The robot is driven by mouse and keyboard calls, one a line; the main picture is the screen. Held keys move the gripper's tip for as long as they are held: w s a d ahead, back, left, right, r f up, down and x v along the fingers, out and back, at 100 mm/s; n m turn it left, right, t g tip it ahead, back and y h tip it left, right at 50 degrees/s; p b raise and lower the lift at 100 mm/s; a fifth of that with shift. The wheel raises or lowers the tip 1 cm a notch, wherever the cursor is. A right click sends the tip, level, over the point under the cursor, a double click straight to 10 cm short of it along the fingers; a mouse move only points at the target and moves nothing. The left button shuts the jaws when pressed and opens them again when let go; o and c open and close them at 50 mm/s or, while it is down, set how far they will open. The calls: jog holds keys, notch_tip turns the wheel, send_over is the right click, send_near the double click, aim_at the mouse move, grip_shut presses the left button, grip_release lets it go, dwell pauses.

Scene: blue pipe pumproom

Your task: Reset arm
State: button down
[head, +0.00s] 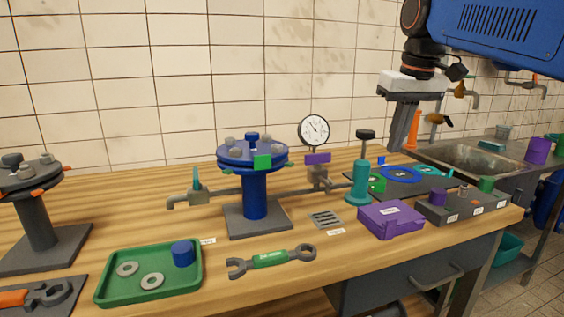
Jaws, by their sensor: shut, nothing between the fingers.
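My gripper (401,138) hangs from my arm at the upper right of the head view, pointing down. Its fingers are together and hold nothing. It is in the air in front of the tiled wall, above the back right part of the wooden bench (330,272). It appears apart from everything on the bench. The blue arm body (505,25) fills the top right corner.
A blue flanged pipe stand (256,195) stands mid-bench, with a dial gauge (313,131) and teal cylinder (359,183) to its right. A green tray (150,273), wrench (271,260) and purple box (391,219) lie in front. A sink (465,155) is at right.

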jog(key=s+d+f, duration=0.1)
jog(key=s+f, duration=0.6)
jog(key=f, duration=0.3)
jog(key=s+d+f+m+t, duration=0.1)
jog(key=s+f, duration=0.6)
jog(key=f, duration=0.3)
jog(key=s+d+f+m+t, duration=0.1)
jog(key=s+f, duration=0.7)
jog(key=f, duration=0.3)
jog(key=shift+d, duration=0.3)
jog(key=shift+s+f, duration=0.1)
